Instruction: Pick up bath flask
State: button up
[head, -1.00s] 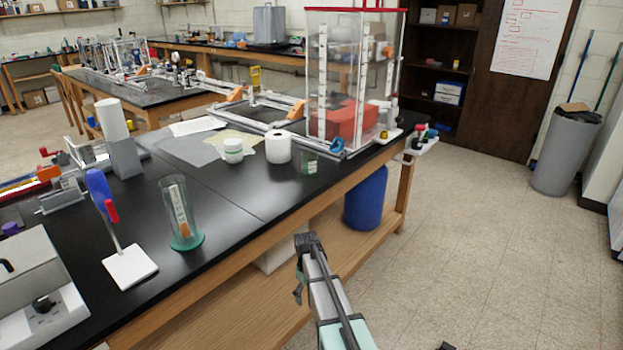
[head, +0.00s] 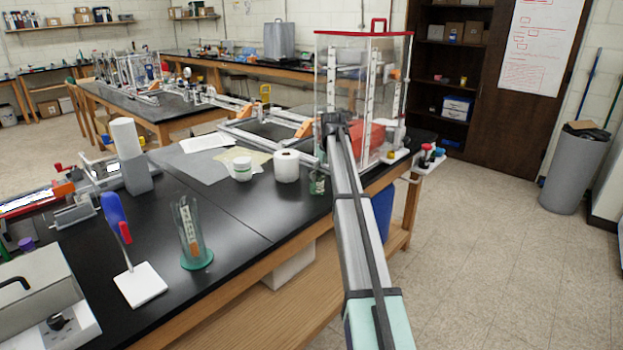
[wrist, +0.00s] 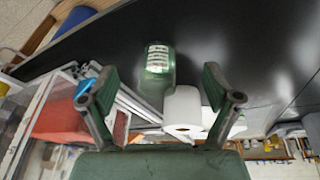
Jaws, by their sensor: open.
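The green flask with a white label, which I take as the bath flask (head: 317,184), stands on the black bench near its front edge. In the head view my arm covers part of it. The wrist view shows the flask (wrist: 158,68) ahead of my gripper (wrist: 160,88), roughly in line with the gap between the fingers. My gripper is open with nothing between its fingers. In the head view the end of my arm, with the gripper (head: 336,124), is raised over the bench edge; the fingers are hard to make out there.
A clear red-topped enclosure (head: 362,95) stands behind. A clear cylinder on a green base (head: 196,240) is nearer. The bench between is clear.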

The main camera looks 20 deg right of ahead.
notch_tip(320, 180, up, 7)
jog(key=m+p, duration=0.1)
send_over(317, 183)
jog(key=s, duration=0.3)
jog(key=shift+t, duration=0.4)
jog(key=p+x, duration=0.1)
jog(key=x, duration=0.4)
jog(key=p+x, duration=0.2)
jog(key=x, duration=0.4)
jog(key=shift+w+d+r, duration=0.1)
jog(key=shift+w+d, duration=0.1)
jog(key=shift+w, duration=0.05)
jog(key=shift+p+x, duration=1.25)
jog(key=shift+x, duration=1.9)
jog(key=shift+s, duration=0.2)
jog(key=c, duration=1.2)
